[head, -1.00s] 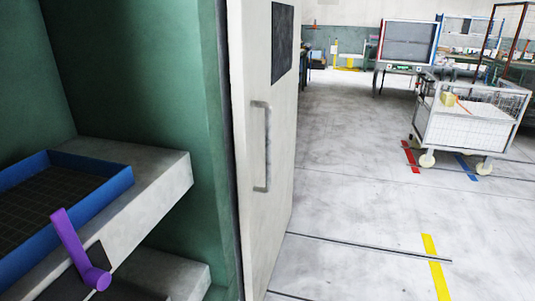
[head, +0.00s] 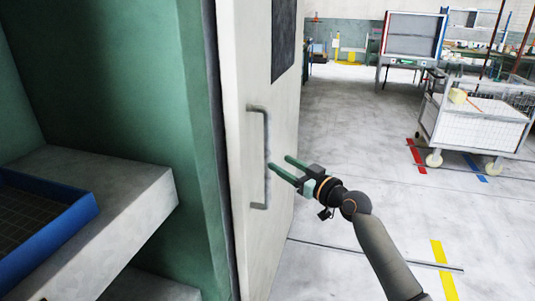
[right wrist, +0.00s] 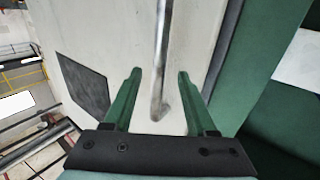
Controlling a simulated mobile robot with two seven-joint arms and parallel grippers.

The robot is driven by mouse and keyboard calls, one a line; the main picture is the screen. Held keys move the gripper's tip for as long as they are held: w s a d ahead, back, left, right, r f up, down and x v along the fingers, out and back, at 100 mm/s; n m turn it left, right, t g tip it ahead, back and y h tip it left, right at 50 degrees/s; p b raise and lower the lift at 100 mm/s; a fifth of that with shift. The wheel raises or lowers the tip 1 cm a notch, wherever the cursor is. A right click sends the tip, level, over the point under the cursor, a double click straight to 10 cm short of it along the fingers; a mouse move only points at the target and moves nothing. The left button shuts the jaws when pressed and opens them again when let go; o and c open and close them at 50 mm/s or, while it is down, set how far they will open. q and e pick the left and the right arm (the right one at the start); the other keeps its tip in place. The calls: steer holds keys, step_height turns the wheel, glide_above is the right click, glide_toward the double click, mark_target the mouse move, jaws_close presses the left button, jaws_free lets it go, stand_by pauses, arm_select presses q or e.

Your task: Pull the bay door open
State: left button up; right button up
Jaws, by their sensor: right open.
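The bay door (head: 257,225) is a pale grey panel with a dark window, standing ajar at the edge of a green bay. Its handle (head: 265,140) is an upright metal bar on the door's face. My right gripper (head: 279,164) is open at the handle's lower half. In the right wrist view the handle (right wrist: 159,80) runs between the two green fingers (right wrist: 154,74), and I see no grip on it. Whether a finger touches the bar is unclear. My left gripper is not in view.
Left of the door, the green bay holds a grey ledge (head: 125,190) with a blue-rimmed tray (head: 75,232). A white wire cart (head: 475,128) stands on the right. The floor (head: 345,130) between door and cart is mostly clear.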

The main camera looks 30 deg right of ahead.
mark_target(270, 157)
steer(key=w, duration=0.4)
steer(key=w+a, duration=0.1)
steer(key=w, duration=0.2)
steer(key=shift+p, duration=0.3)
steer(key=shift+d, duration=0.1)
jaws_close()
steer(key=shift+f, duration=0.1)
stand_by(0.9)
